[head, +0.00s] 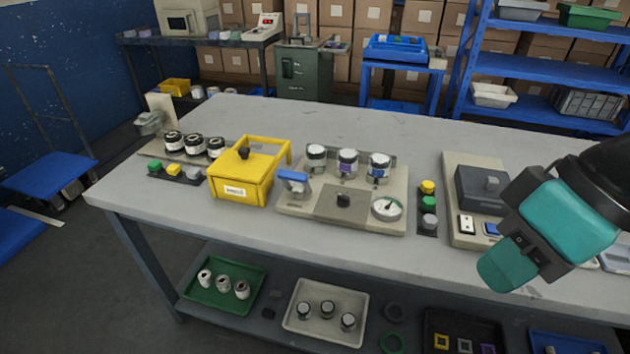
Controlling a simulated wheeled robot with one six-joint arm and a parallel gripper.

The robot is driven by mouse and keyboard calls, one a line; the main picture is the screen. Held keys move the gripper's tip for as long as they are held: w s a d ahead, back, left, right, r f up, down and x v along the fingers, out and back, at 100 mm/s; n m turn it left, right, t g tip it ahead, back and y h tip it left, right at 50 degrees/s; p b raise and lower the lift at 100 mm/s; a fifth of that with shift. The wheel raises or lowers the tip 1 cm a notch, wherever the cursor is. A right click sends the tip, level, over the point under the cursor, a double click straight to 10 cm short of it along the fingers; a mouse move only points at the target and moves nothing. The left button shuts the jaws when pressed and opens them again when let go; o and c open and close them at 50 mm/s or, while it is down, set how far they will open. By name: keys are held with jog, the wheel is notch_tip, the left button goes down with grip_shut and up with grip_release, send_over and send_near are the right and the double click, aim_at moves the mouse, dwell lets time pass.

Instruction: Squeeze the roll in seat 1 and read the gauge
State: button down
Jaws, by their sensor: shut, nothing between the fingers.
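Three rolls stand upright in a row in the beige fixture (300,205) at the middle of the table: a left roll (316,158), a middle roll with a purple band (347,163) and a right roll with a blue band (379,167). I cannot read which seat is number 1. A round gauge (387,208) with a white face sits at the fixture's front right; its reading is too small to tell. A blue handle (292,182) is at its left. My gripper (508,268) is shut and empty, at the right over the table's front edge, apart from the rolls.
A yellow box with a handle (240,182) stands left of the fixture, near more rolls (193,146). Coloured buttons (428,203) and a grey device (484,188) stand right. The back of the table is clear. Trays (290,316) lie on the lower shelf.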

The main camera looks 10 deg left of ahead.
jog(key=w+a+f+n+t+h, duration=0.1)
jog(key=w+a+f+n+h, duration=0.1)
jog(key=w+a+f+n, duration=0.3)
jog(key=w+a+f+n+t+h+b, duration=0.1)
jog(key=w+a+n+t, duration=0.1)
jog(key=w, duration=0.6)
jog(key=w+a+f+n+t+h, duration=0.1)
jog(key=w+a+f+n+h, duration=0.1)
jog(key=w+a+f+n, duration=0.3)
jog(key=a+f+n+t+h, duration=0.1)
jog(key=a+f+n+t, duration=0.2)
jog(key=a+n+t, duration=0.2)
jog(key=a+f+n+t+b, duration=0.1)
jog(key=a+f+n+t, duration=0.2)
jog(key=a+n, duration=0.7)
jog(key=shift+s+a+t+h, duration=0.15)
jog(key=shift+a+t+h, duration=0.25)
jog(key=shift+a+t, duration=0.7)
jog(key=shift+d+f, duration=0.1)
jog(key=shift+f, duration=0.05)
